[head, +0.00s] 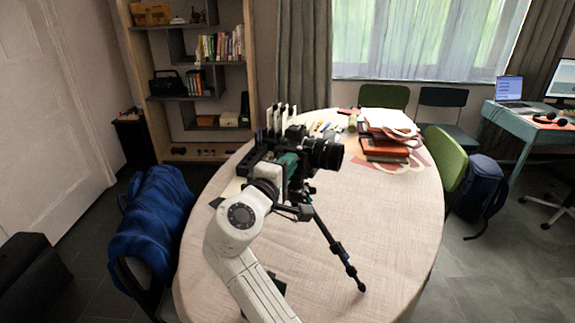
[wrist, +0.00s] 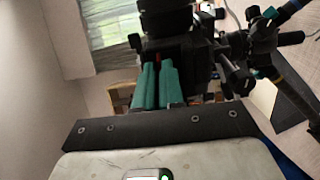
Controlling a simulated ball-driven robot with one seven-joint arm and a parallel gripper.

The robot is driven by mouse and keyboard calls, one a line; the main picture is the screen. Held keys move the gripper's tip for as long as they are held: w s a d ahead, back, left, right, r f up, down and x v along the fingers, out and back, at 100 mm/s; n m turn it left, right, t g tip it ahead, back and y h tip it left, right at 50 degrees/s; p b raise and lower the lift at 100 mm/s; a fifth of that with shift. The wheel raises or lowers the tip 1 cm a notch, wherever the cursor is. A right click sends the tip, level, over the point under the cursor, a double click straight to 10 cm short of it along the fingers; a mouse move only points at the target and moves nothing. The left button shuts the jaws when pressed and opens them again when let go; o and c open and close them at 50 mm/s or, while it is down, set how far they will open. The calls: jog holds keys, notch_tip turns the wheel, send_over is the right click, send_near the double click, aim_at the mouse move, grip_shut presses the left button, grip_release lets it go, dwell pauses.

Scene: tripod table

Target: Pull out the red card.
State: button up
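A black camera (head: 322,153) stands on a black tripod (head: 337,250) on the round table. In the wrist view its dark body (wrist: 175,35) fills the top middle. A small strip of red, apparently the red card (wrist: 158,57), shows at the camera body just beyond my fingertips. Most of it is hidden. My gripper (wrist: 158,66) has two teal fingers, close together with a narrow gap in line with the red strip. I cannot tell whether they grip it. In the head view my gripper (head: 290,163) is at the camera's left side and the card is not visible.
The round table (head: 400,240) has bare cloth at its front right. Red and orange books (head: 385,150) lie at the back right. Tripod legs, knobs and handles (wrist: 265,35) crowd the right of the wrist view. A chair with a blue jacket (head: 152,225) stands at the left.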

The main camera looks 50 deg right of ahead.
jog(key=shift+a, duration=0.2)
grip_shut()
jog(key=shift+s+a, duration=0.15)
jog(key=shift+a, duration=0.35)
dwell(0.3)
jog(key=shift+p+v, duration=0.5)
jog(key=shift+v, duration=1.95)
